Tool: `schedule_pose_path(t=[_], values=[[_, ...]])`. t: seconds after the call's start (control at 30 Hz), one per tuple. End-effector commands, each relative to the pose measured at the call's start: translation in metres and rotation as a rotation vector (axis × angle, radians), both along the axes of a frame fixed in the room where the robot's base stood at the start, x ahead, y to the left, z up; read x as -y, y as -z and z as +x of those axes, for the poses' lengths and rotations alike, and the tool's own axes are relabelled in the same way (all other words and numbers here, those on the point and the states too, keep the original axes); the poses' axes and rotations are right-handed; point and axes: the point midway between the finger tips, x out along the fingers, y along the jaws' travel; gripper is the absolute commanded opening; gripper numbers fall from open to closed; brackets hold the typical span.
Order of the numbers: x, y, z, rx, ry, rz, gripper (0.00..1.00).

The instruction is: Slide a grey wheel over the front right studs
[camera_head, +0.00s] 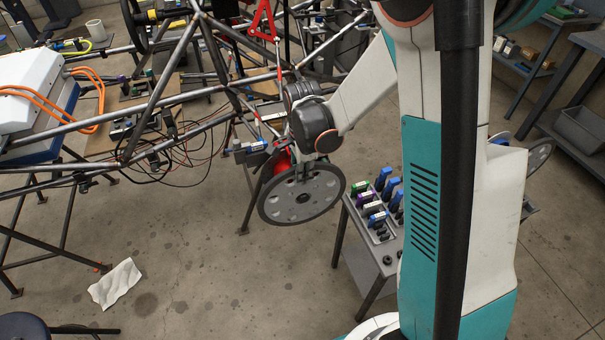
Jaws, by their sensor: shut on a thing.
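A grey wheel (322,197), a disc with several round holes and a dark rim, hangs in the air at the middle of the head view. My gripper (318,160) is at its upper part, shut on it; the fingers are small and partly hidden by my wrist. A red round part (282,162) shows just behind the wheel's upper left edge, at the end of the tube chassis (160,85). The studs are hidden behind the wheel and my wrist. I cannot tell whether the wheel touches the red part.
A small grey table (367,262) with a tray of blue, green and purple parts stands right of the wheel. Chassis tubes, orange cables (98,100) and loose wires fill the left. A white cloth (115,284) lies on the floor. The floor below the wheel is clear.

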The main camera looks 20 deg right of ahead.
Motion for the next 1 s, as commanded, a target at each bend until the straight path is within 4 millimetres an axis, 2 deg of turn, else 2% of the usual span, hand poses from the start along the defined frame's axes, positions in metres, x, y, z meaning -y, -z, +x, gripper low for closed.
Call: schedule_pose_path(t=[0.6, 1.0], values=[[0.0, 0.0, 0.001, 0.0, 0.0, 0.0, 0.0], [0.0, 0.0, 0.011, 0.0, 0.0, 0.0, 0.0]])
